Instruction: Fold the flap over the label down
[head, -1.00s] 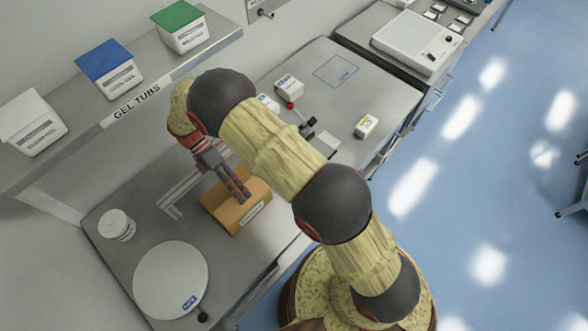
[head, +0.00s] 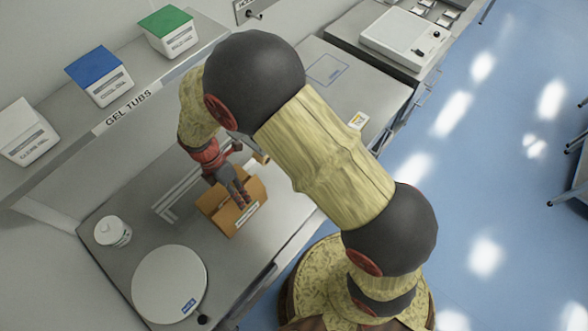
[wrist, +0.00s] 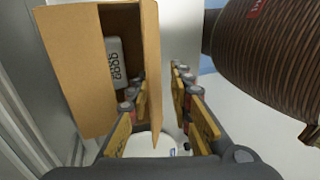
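The brown cardboard box (head: 222,216) stands on the grey bench, with a white label (head: 247,214) on its front face. In the wrist view the box (wrist: 75,60) is open, and a grey item with dark print (wrist: 115,65) lies inside. A cardboard flap or wall (wrist: 150,70) stands up along the box's right side. My gripper (head: 242,197) is over the box. In the wrist view my gripper (wrist: 160,74) has its fingers apart, one on each side of that cardboard panel. I cannot tell whether they touch it. The label is not visible in the wrist view.
A white lidded jar (head: 112,231) and a round white plate (head: 169,284) stand left of and in front of the box. A metal rail (head: 178,198) lies behind it. A shelf with gel tubs (head: 98,76) runs above the bench. My arm hides part of the bench.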

